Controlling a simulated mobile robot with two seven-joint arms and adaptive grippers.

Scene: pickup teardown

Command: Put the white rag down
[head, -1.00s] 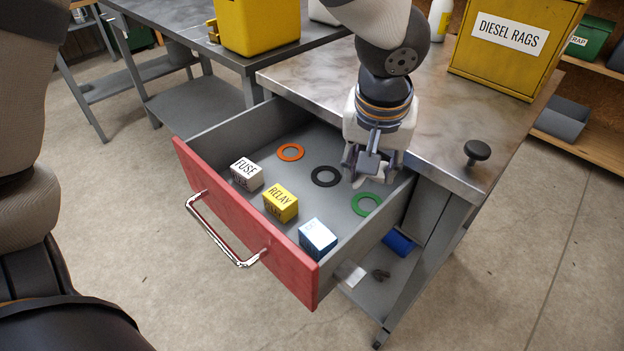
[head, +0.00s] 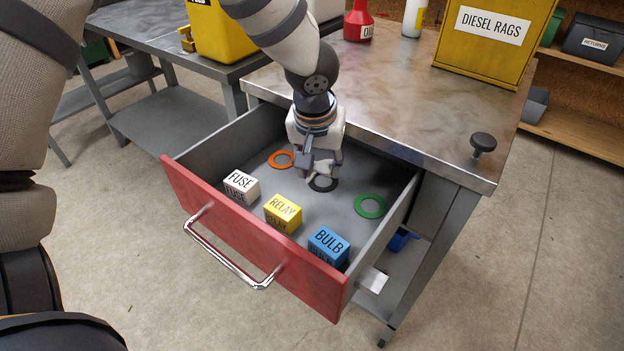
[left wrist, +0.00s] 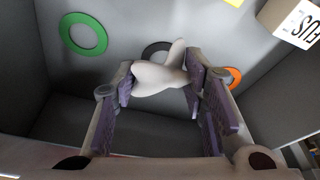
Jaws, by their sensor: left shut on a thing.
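My left gripper (head: 318,168) is inside the open drawer, above its floor near the black ring. It is shut on the white rag (left wrist: 160,72), a small crumpled white cloth seen between the fingers in the left wrist view. In the head view the rag (head: 321,170) is mostly hidden by the fingers. The left wrist view shows the gripper (left wrist: 158,85) with the black ring (left wrist: 158,50) just beyond the rag. I cannot tell whether the rag touches the drawer floor. My right gripper is not in view.
The red-fronted drawer (head: 243,243) holds a white FUSE box (head: 241,187), yellow RELAY box (head: 283,213), blue BULB box (head: 329,245), orange ring (head: 274,163) and green ring (head: 371,206). A yellow DIESEL RAGS bin (head: 490,60) stands on the bench (head: 400,95), beside a black knob (head: 483,142).

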